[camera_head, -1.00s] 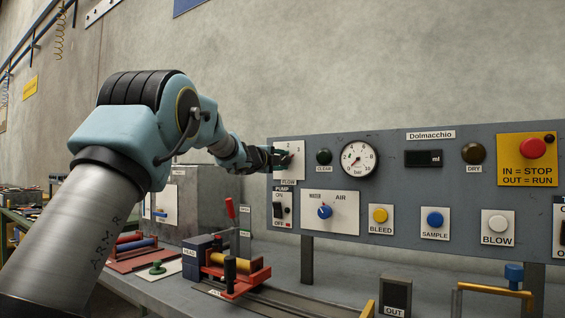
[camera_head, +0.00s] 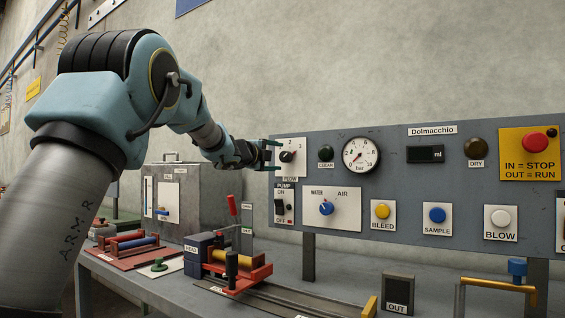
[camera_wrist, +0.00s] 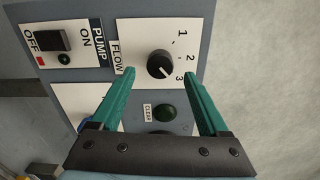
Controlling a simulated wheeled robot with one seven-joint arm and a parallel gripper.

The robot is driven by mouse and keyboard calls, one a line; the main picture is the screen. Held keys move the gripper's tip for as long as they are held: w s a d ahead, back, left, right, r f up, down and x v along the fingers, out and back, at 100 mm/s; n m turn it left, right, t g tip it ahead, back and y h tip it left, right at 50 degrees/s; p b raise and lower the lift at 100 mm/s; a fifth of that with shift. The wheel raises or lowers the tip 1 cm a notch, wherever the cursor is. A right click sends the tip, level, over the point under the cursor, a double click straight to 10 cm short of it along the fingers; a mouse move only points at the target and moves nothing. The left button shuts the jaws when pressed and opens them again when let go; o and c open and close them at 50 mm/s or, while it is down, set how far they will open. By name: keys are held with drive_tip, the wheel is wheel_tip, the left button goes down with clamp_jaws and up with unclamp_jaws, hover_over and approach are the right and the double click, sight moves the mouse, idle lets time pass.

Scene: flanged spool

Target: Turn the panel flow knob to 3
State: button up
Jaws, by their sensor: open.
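The flow knob (camera_head: 287,157) is a round black knob on a white plate marked FLOW, at the left end of the grey panel. In the wrist view the knob (camera_wrist: 160,64) shows a pale pointer line that appears directed towards the 3. The numerals 1, 2 and 3 are readable there. My gripper (camera_head: 275,155) is just in front of the plate, with its teal fingers apart. In the wrist view my gripper (camera_wrist: 158,72) is open and empty, its fingertips on either side of the knob with gaps between. It appears backed off from the knob.
The pump switch (camera_head: 280,207) is below the flow plate and the green CLEAR button (camera_head: 326,153) beside it. The pressure gauge (camera_head: 361,155) and the blue WATER/AIR knob (camera_head: 326,208) are nearby. A grey cabinet (camera_head: 205,190) stands below my arm.

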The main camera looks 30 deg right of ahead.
drive_tip(key=shift+b+v, duration=0.4)
drive_tip(key=shift+v, duration=2.4)
